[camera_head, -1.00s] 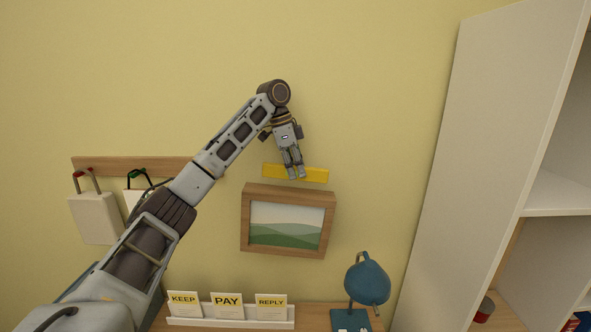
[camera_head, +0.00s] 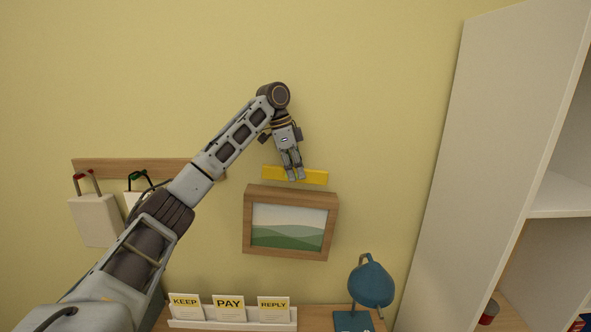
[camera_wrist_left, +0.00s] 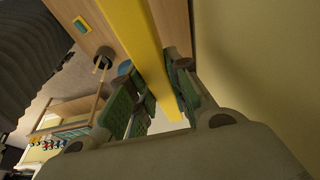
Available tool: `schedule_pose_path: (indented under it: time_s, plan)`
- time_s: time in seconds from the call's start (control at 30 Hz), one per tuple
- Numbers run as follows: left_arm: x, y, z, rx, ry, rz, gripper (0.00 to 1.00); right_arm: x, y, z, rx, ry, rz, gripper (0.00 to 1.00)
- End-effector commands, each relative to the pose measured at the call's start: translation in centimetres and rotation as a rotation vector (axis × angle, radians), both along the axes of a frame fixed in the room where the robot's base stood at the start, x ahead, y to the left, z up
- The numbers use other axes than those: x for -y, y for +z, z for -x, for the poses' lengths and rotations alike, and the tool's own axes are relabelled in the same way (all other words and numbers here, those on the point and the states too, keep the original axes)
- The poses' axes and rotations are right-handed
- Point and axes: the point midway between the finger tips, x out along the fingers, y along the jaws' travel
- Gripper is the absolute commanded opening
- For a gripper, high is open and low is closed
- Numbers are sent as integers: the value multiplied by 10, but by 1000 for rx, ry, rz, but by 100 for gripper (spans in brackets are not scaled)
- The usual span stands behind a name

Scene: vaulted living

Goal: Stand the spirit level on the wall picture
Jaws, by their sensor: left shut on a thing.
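The yellow spirit level (camera_head: 314,177) is in my left gripper (camera_head: 294,178), which is shut on it near its middle. The level lies about horizontal, just above the top edge of the wall picture (camera_head: 248,222). A narrow gap seems to show between them in the head view; contact is hard to tell. The picture has a wooden frame and a green hill scene and hangs slightly tilted. In the left wrist view the level (camera_wrist_left: 135,32) runs between the fingers (camera_wrist_left: 160,105) of my left gripper. My right gripper is not in view.
A wooden rail (camera_head: 120,167) with hanging bags (camera_head: 95,220) is at the left. Below are a card holder (camera_head: 230,325) with KEEP, PAY and REPLY cards and a blue lamp (camera_head: 371,284). A tall white shelf (camera_head: 465,150) stands at the right. The wall above is clear.

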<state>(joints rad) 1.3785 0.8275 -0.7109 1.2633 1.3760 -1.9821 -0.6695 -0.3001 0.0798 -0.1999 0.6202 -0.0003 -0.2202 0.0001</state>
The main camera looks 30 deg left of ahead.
Motion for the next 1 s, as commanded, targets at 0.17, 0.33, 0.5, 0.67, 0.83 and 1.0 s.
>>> schedule_pose_path:
  time_s: [0.17,0.33,0.5,0.67,0.83,1.0]
  plan:
    - [-1,-8,1,1,0,-1,0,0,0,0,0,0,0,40]
    - [-2,-16,1,1,1,0,0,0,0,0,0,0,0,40]
    - [-2,-24,1,1,0,1,0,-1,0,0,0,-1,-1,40]
    - [-3,-32,2,0,0,0,0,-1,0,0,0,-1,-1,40]
    - [-4,-40,3,1,0,1,0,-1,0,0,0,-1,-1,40]
    - [-4,-45,3,1,0,0,0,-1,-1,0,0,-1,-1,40]
